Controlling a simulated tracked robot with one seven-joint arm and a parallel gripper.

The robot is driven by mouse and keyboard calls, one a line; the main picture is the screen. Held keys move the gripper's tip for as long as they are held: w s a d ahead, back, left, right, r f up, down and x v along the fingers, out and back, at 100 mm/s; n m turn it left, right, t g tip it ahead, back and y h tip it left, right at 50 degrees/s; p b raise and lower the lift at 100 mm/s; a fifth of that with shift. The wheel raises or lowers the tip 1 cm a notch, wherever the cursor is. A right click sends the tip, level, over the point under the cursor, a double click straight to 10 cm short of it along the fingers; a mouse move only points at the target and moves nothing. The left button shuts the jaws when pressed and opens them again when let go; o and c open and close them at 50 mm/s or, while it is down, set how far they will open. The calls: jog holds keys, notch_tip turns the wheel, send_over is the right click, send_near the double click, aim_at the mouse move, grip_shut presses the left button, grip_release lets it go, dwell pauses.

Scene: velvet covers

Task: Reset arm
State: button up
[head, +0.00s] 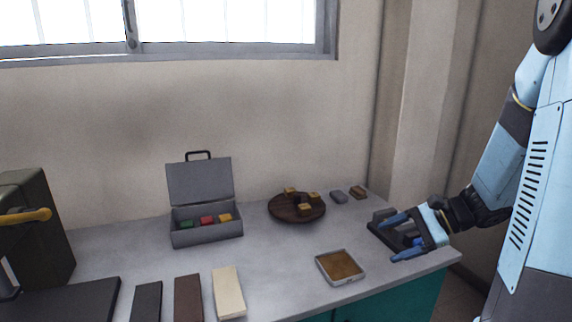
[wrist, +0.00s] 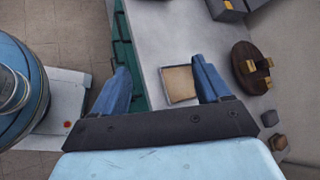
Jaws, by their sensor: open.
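My gripper (head: 386,238) is at the right end of the bench in the head view, with its two blue fingers spread and nothing between them. A shallow square tray with a brown inside (head: 340,267) lies to the left of the gripper at the bench's front edge. The tray also shows in the wrist view (wrist: 179,84), near the right finger.
On the grey bench (head: 120,252) stand an open grey case (head: 206,238) with coloured blocks, a round wooden board (head: 285,213) with small blocks, and two small blocks (head: 338,197) behind. Flat slabs (head: 229,292) lie front left. A dark cabinet (head: 38,225) stands far left.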

jog(key=s+a+r+n+t+h, duration=0.2)
jog(key=s+r+n+t+h, duration=0.1)
jog(key=s+r+n+h, duration=0.8)
jog(key=s+r+n, duration=0.2)
jog(key=s+r, duration=0.1)
jog(key=shift+s+a+r, duration=0.2)
jog(key=shift+a, duration=0.05)
